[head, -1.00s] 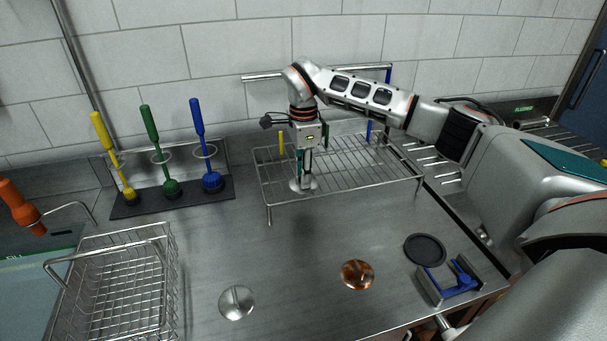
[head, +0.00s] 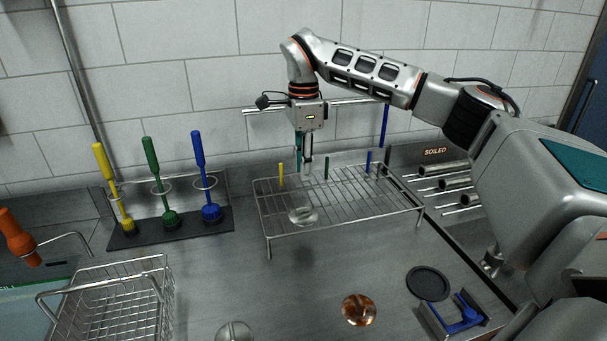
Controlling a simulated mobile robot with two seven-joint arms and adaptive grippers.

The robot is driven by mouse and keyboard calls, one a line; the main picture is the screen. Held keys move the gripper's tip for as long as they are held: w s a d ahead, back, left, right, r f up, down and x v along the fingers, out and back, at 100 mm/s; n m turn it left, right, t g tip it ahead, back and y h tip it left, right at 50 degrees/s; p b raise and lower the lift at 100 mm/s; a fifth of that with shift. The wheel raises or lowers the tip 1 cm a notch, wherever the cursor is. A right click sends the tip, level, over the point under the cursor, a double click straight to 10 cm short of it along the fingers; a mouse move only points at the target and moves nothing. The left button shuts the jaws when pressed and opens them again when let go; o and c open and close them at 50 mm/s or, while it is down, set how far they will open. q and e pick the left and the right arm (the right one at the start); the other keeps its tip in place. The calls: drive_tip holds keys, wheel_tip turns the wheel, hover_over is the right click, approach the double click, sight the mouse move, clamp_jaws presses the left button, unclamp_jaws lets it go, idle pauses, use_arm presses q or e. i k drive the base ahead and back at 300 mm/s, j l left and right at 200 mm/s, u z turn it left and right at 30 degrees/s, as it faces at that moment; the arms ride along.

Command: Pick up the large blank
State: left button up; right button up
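A round, pale metallic disc (head: 303,216) lies on the front left of the wire rack (head: 395,215). A flat black disc (head: 428,283) lies at the right of the counter, a copper-coloured disc (head: 358,311) left of it, and a silver disc (head: 234,332) at the bottom edge. I cannot tell for sure which one is the large blank. My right gripper (head: 303,172) points down above the disc on the rack, clear of it and empty. Its two fingers look slightly apart. My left gripper is not in view.
Yellow, green and blue brushes (head: 205,175) stand in a holder at the back left. A wire basket (head: 115,300) is at the lower left. A bracket with a blue part (head: 462,318) sits at the right. The middle of the counter is clear.

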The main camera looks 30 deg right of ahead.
sight(358, 310)
drive_tip(key=k, duration=1)
